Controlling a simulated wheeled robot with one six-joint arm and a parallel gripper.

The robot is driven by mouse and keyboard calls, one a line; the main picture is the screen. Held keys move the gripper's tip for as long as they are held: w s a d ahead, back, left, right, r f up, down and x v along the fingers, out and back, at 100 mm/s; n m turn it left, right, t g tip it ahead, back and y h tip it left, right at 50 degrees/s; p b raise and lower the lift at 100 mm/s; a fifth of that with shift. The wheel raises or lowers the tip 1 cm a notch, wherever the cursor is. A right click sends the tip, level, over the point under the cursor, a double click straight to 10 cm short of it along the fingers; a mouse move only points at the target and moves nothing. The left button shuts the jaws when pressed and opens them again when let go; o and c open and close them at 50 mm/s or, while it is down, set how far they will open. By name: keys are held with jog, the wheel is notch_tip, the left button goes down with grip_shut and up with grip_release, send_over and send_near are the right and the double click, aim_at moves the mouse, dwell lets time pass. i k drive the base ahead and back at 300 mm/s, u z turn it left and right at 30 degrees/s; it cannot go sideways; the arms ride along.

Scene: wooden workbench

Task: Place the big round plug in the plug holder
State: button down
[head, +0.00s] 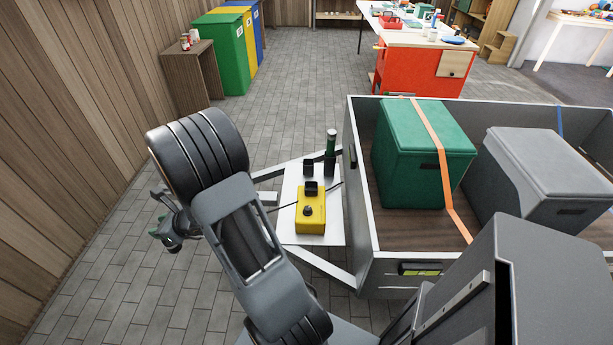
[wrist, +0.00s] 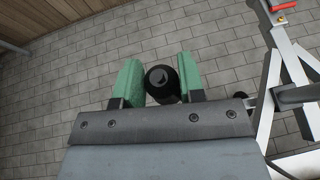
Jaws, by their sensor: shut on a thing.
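In the wrist view, my gripper (wrist: 160,76) has its green fingers closed on both sides of a round black plug (wrist: 161,85), seen end-on above the paved floor. I cannot tell which of these is the plug holder.
The grey trailer (head: 361,187) carries a green case (head: 424,150) and a grey case (head: 547,178). The drawbar frame also shows in the wrist view (wrist: 270,95). Paved floor left of it is clear up to the wooden wall.

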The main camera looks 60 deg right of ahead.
aim_at(308, 171)
jog(key=z, duration=1.85)
jog(key=i, duration=0.95)
jog(key=u, duration=0.05)
